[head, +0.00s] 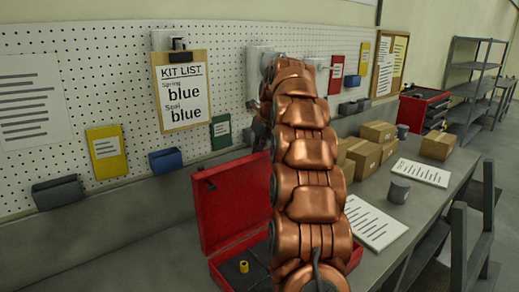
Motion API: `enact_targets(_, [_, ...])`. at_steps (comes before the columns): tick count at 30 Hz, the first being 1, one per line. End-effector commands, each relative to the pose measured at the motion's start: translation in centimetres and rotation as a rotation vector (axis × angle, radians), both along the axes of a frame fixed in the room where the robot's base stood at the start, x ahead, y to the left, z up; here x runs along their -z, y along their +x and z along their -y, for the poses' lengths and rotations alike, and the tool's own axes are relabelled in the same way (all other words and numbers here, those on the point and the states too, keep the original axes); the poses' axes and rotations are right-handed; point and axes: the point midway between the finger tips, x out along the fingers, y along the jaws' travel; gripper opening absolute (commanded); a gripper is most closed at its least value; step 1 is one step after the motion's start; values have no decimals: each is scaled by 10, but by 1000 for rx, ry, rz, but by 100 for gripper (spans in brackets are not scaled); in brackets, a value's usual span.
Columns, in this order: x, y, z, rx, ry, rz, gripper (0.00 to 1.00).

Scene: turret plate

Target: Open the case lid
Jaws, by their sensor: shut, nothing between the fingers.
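The red case (222,262) sits on the bench at the bottom centre, partly hidden behind my copper arm. Its red lid (230,203) stands raised, roughly upright, at the back of the case, and its right part is behind my arm. The open case shows a dark insert with a small yellow cylinder (243,267) in it. My gripper (260,118) shows only in part at the left edge of my arm, above the lid. It is shut and empty, and appears apart from the lid. Its fingertips are mostly hidden.
A clipboard with a kit list (182,92) reading blue and blue hangs on the pegboard (110,90). Right of my arm are a white sheet (374,224), a grey cup (399,190) and several cardboard boxes (362,157). The bench left of the case looks clear.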

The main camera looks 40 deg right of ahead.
Motion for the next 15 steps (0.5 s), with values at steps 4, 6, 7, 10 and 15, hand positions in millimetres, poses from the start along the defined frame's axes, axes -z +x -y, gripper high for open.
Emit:
enact_targets(4, [0, 0, 0, 0, 1, -1, 0])
enact_targets(6, [0, 0, 0, 0, 0, -1, 0])
enact_targets(7, [0, 0, 0, 0, 1, -1, 0])
enact_targets(10, [0, 0, 0, 0, 0, -1, 0])
enact_targets(15, [-4, -1, 0, -1, 1, 0, 0])
